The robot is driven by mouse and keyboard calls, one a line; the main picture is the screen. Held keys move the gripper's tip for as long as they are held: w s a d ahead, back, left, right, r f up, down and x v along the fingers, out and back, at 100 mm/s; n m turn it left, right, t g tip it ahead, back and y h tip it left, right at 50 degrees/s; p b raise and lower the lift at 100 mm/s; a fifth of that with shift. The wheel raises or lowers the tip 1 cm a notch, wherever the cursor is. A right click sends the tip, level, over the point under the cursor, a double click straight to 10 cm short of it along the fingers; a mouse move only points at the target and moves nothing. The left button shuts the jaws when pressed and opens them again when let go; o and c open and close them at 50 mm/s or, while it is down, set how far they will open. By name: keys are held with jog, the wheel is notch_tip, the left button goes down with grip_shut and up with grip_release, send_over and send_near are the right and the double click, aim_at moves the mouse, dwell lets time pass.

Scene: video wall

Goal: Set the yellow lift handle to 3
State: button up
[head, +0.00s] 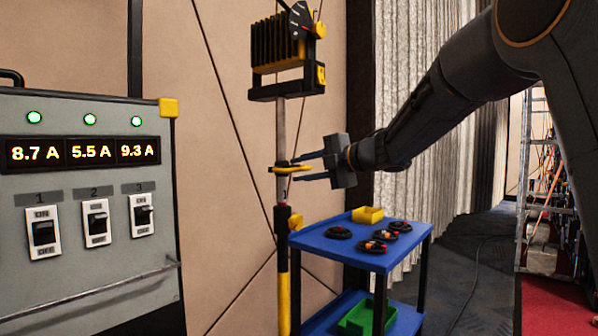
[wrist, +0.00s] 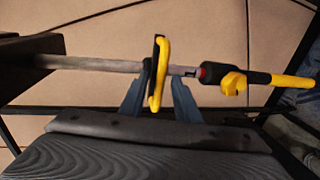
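The yellow lift handle (head: 291,169) is a loop on the upright grey pole (head: 281,133), below the black lamp unit. A small mark that looks like 1 shows on the pole just below the handle. My gripper (head: 302,167) reaches in from the right, with one finger above the handle and one below. In the wrist view the handle (wrist: 163,72) stands between the two blue-grey fingers of my gripper (wrist: 160,84). Gaps show on both sides, so the gripper is open around it. Other marks on the pole cannot be read.
A grey panel (head: 85,255) with switches and current readouts is at the left. The black lamp unit (head: 284,60) tops the pole. A ladder (head: 541,165) stands at the right.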

jog(key=shift+w+a+f, duration=0.15)
jog(key=shift+w+a, duration=0.25)
jog(key=shift+a, duration=0.1)
grip_shut()
